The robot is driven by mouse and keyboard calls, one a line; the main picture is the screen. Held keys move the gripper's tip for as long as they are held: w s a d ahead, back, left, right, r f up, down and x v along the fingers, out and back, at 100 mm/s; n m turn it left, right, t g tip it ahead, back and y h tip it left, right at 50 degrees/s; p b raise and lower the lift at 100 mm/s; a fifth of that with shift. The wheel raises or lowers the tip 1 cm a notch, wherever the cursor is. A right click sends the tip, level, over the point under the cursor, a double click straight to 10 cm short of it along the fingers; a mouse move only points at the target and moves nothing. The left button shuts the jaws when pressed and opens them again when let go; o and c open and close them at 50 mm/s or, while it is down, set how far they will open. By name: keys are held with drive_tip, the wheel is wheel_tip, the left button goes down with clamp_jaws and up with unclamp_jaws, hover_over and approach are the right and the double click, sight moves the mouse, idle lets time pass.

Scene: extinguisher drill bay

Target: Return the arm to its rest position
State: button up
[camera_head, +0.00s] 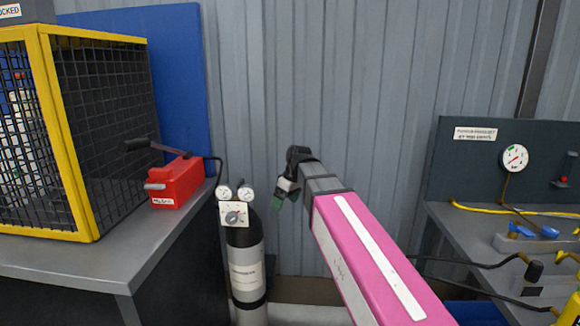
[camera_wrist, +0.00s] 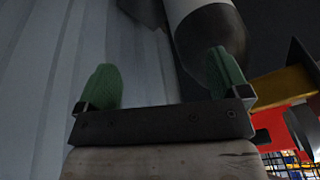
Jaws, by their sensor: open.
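My gripper (camera_head: 281,198) hangs at the end of my pink arm, in front of the grey corrugated wall and to the right of the gas cylinder in the head view. Its green fingertips (camera_wrist: 168,88) stand wide apart in the wrist view, with nothing between them. The gripper is open and empty. The black and silver gas cylinder (camera_head: 247,279) stands between the two benches and carries gauges and a dial at its top. Its body also shows in the wrist view (camera_wrist: 205,35), behind the right fingertip. I cannot tell the exact gap between them.
A left bench (camera_head: 120,268) holds a yellow-framed mesh cage (camera_head: 95,130) and a red hand pump (camera_head: 178,182) with a black lever. A right bench (camera_head: 470,232) has a dark panel, a round gauge (camera_head: 515,158), blue-handled valves and hoses. The wall (camera_head: 370,90) above my arm is clear.

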drive_tip(key=s+d+f+m+h, duration=0.1)
drive_tip(key=s+d+f+m, duration=0.2)
drive_tip(key=d+f, duration=0.4)
drive_tip(key=s+d+f+m+h, duration=0.1)
drive_tip(key=s+d+f+m, duration=0.3)
drive_tip(key=d+f, duration=0.3)
drive_tip(key=s+d+f+m+h, duration=0.1)
drive_tip(key=s+d+f+m, duration=0.2)
drive_tip(key=f, duration=1)
drive_tip(key=s+d, duration=0.2)
drive_tip(key=d, duration=0.2)
drive_tip(key=shift+s+f+m+g, duration=0.25)
drive_tip(key=shift+s+m+g, duration=0.05)
drive_tip(key=shift+m, duration=0.1)
